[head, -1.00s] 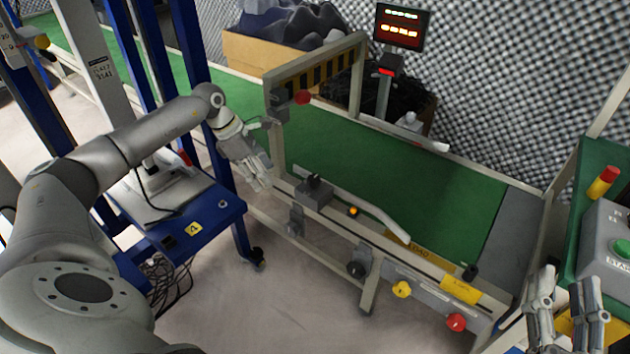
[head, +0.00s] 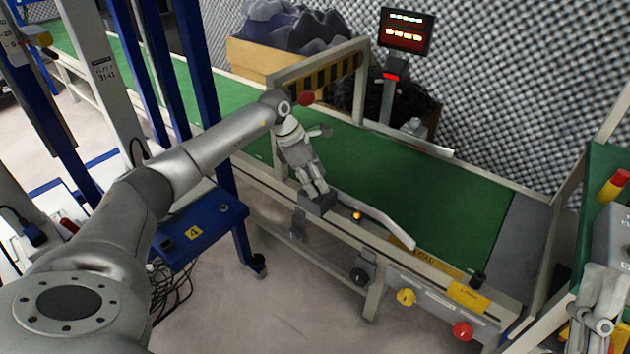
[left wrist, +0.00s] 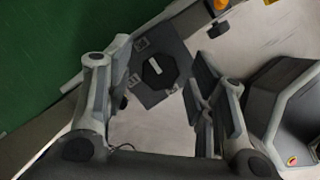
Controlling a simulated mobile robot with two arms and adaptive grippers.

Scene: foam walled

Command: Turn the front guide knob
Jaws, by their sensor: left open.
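The front guide knob (left wrist: 157,72) is a dark, many-sided knob with a light mark, on a grey block (left wrist: 172,46) in the left wrist view. In the head view the grey block (head: 318,205) sits on the conveyor's front rail, and the knob is hidden behind my fingers. My left gripper (head: 314,190) is right over the block, pointing down. In the left wrist view my left gripper (left wrist: 160,62) is open, with one finger on each side of the knob and visible gaps. My right gripper (head: 592,305) is at the lower right, away from the knob; its finger gap is unclear.
The green conveyor belt (head: 420,190) runs behind the rail, with a pale curved guide bar (head: 380,222) beside the block. A striped portal frame (head: 320,82) stands close behind my left wrist. A blue cart (head: 205,235) stands to the left. Yellow (head: 406,297) and red (head: 462,331) knobs are at front right.

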